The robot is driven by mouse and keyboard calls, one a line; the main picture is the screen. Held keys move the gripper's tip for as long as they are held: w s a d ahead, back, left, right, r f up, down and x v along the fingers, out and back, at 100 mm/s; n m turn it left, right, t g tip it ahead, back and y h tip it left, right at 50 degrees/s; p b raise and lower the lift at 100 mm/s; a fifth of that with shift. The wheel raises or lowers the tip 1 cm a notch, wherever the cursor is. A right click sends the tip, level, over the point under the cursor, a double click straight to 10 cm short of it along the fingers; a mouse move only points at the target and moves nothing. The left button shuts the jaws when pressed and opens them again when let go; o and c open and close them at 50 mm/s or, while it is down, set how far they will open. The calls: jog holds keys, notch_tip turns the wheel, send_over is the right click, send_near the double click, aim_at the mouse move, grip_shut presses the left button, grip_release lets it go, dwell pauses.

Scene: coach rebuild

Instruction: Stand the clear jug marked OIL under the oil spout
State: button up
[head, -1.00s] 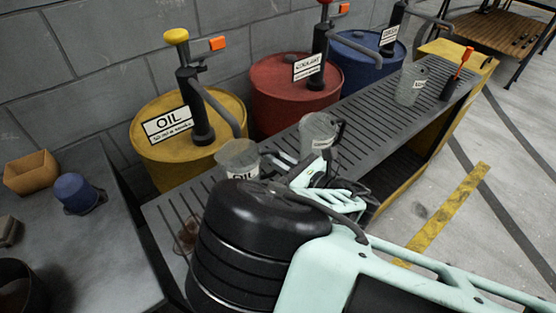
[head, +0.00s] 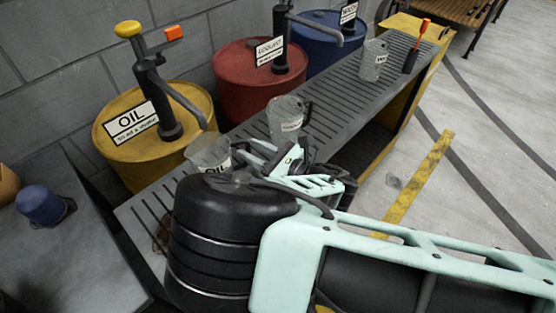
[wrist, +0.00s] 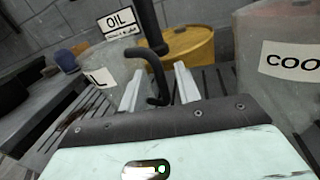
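The clear jug marked OIL (head: 207,154) stands on the slatted bench (head: 140,212), its lower part hidden by my arm. In the head view it shows just below the end of the oil spout (head: 190,105); I cannot tell whether it is squarely under it. The spout comes from the yellow OIL drum (head: 112,160). In the wrist view the jug (wrist: 122,72) is at left, with its dark handle (wrist: 157,85) between my fingers. My gripper (wrist: 160,86) is open, its fingers apart on either side of the handle. In the head view my gripper (head: 262,155) is right of the jug.
A clear COOLANT jug (head: 284,118) stands close to the right of my gripper. Farther along are another jug (head: 373,60) and an orange-handled tool (head: 424,30). Red (head: 250,82) and blue (head: 318,50) drums line the wall.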

jog(key=v, duration=0.8)
jog(key=shift+f+b, duration=0.15)
jog(key=shift+b, duration=0.15)
jog(key=shift+s+d+f, duration=0.2)
jog(key=shift+s+d, duration=0.1)
jog(key=shift+d, duration=0.2)
jog(key=shift+s+d+r+b, duration=0.3)
jog(key=shift+d+r, duration=0.1)
jog(key=shift+d, duration=0.1)
